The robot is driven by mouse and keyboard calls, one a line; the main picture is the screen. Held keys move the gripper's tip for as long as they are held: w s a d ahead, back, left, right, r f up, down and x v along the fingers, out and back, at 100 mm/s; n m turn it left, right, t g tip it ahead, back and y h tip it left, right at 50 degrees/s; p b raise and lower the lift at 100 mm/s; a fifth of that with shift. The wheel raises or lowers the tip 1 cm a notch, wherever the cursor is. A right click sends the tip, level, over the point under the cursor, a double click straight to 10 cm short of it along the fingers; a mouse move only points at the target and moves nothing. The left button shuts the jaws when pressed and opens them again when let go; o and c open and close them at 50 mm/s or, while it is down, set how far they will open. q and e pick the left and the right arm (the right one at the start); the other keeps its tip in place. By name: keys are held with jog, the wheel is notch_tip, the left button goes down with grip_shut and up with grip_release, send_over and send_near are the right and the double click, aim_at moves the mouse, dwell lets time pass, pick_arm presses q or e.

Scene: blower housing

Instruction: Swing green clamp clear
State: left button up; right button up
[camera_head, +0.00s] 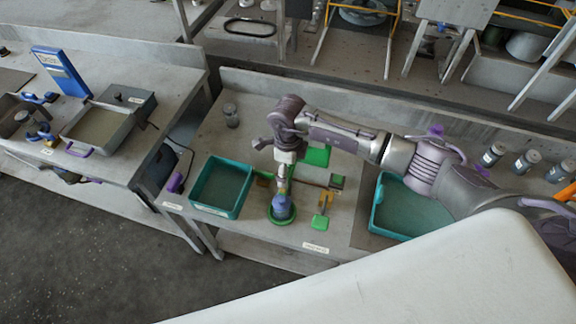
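My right arm reaches in from the right, and its gripper (283,190) points down over the middle table. The gripper is right above a blue rounded part (282,208) that sits in a green ring (281,221). The fingers are too small to tell whether they are open or touch the blue part. A green piece with a yellow upright part (320,221), perhaps the green clamp, stands just right of the ring, apart from the gripper. A green block (318,156) lies behind, partly hidden by my arm. My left gripper is not in view.
A teal tray (208,209) stands left of the ring, and another teal tray (385,228) stands right, partly under my arm. Grey canisters (528,160) line the back right. The table's front edge is close to the ring.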

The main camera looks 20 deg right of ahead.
jog(key=shift+f, duration=0.45)
jog(key=shift+c, duration=0.4)
jog(key=c, duration=1.1)
jog(key=shift+o, duration=0.2)
jog(key=shift+w+f+n+b, duration=0.15)
jog(key=shift+n+b, duration=0.35)
jog(key=shift+b, duration=0.4)
jog(key=n+b, duration=1.3)
jog(key=b, duration=0.7)
jog(key=shift+f+n, duration=0.1)
jog(key=shift+n, duration=0.3)
jog(key=shift+r+n+b, duration=0.25)
jog(key=shift+n+b, duration=1.25)
jog(key=shift+b, duration=0.1)
jog(key=o, duration=1.1)
